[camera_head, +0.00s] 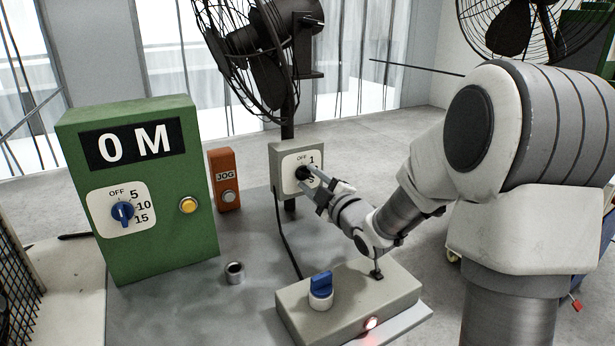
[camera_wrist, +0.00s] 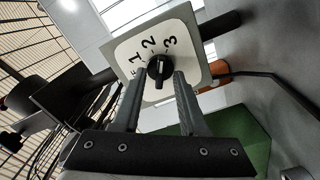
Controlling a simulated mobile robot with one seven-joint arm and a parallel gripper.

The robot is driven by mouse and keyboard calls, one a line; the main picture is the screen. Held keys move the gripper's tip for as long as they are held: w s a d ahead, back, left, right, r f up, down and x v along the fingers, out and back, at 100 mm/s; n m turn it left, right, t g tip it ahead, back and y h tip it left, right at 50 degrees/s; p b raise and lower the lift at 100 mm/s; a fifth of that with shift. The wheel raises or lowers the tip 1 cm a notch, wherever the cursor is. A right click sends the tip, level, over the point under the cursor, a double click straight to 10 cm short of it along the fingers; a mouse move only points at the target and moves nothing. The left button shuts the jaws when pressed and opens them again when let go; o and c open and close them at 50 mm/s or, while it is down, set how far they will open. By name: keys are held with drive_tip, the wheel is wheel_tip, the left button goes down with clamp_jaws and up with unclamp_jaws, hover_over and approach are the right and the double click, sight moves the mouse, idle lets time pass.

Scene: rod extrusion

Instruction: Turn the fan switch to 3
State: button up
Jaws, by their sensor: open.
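The fan switch is a black knob (camera_head: 302,173) on a white dial plate on a grey box (camera_head: 283,152) fixed to the fan's post. In the wrist view the knob (camera_wrist: 158,69) shows with the marks 1, 2 and 3 around it; OFF is partly hidden by a finger. I cannot tell for sure which mark it points at. My gripper (camera_head: 313,180) is open at the front of the dial. In the wrist view its two fingers (camera_wrist: 160,82) are on either side of the knob, with gaps visible. Contact cannot be told.
The black fan (camera_head: 262,45) stands above the box. A green cabinet (camera_head: 165,255) reading 0 M stands left, an orange JOG box (camera_head: 222,160) beside it. A grey box with a blue knob (camera_head: 321,284) and lit red button (camera_head: 371,323) lies below my arm. A cable hangs below the switch box.

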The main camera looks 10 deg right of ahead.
idle(0.3)
clamp_jaws()
drive_tip(key=shift+m, duration=1.6)
unclamp_jaws()
